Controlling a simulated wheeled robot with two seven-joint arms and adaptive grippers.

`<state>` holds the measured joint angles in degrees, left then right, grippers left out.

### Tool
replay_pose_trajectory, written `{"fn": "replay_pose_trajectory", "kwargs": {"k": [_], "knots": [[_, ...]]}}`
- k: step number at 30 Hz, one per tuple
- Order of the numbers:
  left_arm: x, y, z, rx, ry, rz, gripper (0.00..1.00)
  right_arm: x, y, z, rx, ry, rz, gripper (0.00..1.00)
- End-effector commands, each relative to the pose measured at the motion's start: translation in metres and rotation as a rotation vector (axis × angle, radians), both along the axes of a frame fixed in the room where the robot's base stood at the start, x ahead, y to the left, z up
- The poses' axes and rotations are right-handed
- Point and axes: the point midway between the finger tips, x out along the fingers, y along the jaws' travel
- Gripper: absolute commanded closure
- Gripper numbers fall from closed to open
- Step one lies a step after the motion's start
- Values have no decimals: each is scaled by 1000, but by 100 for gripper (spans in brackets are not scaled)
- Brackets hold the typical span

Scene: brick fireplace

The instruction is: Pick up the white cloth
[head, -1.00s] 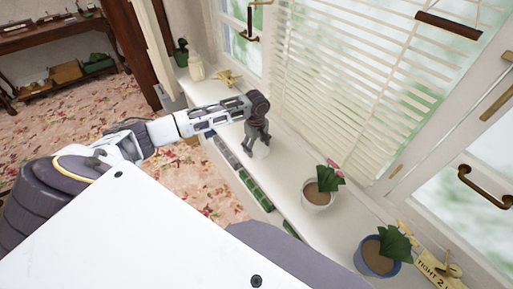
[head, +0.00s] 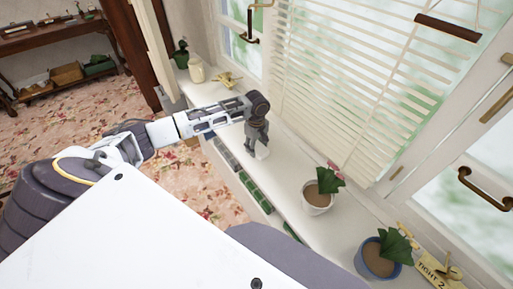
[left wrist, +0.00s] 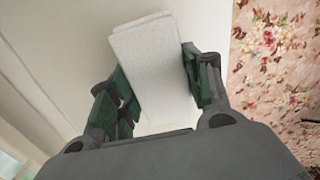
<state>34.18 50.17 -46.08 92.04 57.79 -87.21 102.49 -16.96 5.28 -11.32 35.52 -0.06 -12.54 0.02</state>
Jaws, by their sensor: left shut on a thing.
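The white cloth (left wrist: 152,62) is a folded, pale rectangular pad. In the left wrist view it lies between the two fingers of my left gripper (left wrist: 160,88), whose green pads press its sides. In the head view my left gripper (head: 257,143) points down over the white sill, and a small part of the cloth (head: 262,153) shows below its fingers. The gripper is shut on the cloth. The cloth is at or just above the sill; I cannot tell if it is lifted. My right gripper is not in view.
The white window sill (head: 285,172) holds a white pot (head: 316,203) and a blue pot (head: 362,265) with plants to the right. A cream jar (head: 196,70) and a yellow object (head: 226,80) stand farther back. Blinds (head: 345,95) hang beside the sill. Green items (head: 257,192) line the shelf below.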

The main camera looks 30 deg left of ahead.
Motion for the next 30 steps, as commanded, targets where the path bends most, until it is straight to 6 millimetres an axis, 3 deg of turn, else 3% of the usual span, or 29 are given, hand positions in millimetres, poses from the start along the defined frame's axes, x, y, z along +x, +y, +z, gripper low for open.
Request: {"fn": "replay_pose_trajectory", "kwargs": {"k": [19,30], "knots": [[1,0,83,-2,-2,0,70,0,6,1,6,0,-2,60],[0,0,95,-1,-1,0,70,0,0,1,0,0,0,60]]}}
